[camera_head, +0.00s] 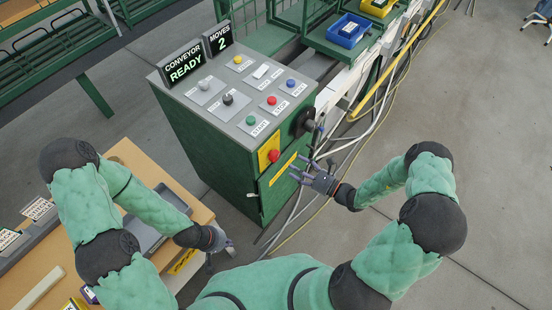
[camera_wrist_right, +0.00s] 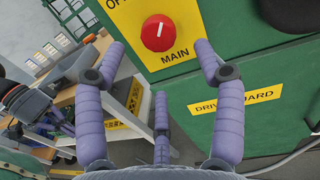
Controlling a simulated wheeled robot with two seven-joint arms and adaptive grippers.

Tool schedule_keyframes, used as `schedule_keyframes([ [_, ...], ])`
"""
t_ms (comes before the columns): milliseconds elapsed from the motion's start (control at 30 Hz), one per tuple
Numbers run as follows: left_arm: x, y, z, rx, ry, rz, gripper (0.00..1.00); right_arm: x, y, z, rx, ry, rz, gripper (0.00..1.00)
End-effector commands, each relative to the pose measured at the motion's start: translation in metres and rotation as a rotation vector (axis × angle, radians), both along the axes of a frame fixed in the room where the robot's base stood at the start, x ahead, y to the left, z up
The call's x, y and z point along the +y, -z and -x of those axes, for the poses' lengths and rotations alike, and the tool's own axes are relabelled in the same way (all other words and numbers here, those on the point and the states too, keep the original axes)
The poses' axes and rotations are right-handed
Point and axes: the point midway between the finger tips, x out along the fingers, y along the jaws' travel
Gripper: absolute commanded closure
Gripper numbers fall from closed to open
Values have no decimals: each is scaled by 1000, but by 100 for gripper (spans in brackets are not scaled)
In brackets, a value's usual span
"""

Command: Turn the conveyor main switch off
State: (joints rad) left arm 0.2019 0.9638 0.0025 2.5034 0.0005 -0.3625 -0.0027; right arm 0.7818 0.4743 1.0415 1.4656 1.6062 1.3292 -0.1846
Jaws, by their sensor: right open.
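The main switch is a round red knob (camera_wrist_right: 159,33) on a yellow plate (camera_wrist_right: 182,57) marked MAIN, on the green cabinet. Its white line points nearly straight up; part of a label, "OF", shows at its upper left. The red knob (camera_head: 273,156) also shows on the cabinet front in the head view. My right gripper (camera_head: 298,170) is open just right of the knob in that view. In the right wrist view its fingers (camera_wrist_right: 160,50) are spread on either side below the knob, apart from it. My left gripper (camera_head: 222,246) hangs by the table edge, its fingers unclear.
The cabinet top (camera_head: 240,105) carries several buttons and switches, with displays reading CONVEYOR READY (camera_head: 184,66) and MOVES 2 (camera_head: 219,38). A black round fitting (camera_head: 304,122) sticks out right of the knob. A wooden table (camera_head: 130,160) stands left. Cables run along the floor at right.

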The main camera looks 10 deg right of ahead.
Motion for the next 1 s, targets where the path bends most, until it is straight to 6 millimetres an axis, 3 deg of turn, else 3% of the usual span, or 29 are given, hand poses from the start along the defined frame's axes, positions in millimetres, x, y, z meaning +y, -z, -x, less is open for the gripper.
schedule_keyframes([
  [400, 0, 9, 0, 0, -1, 0, 100, 47, 1, -49, 0, -5, 1, 30],
  [867, 0, 10, 0, 0, -1, 0, 100, 55, 0, -58, 2, -3, 2, 30],
  [1000, 0, 10, 0, 0, -1, 0, 100, 55, 0, -58, 2, -3, 2, 64],
])
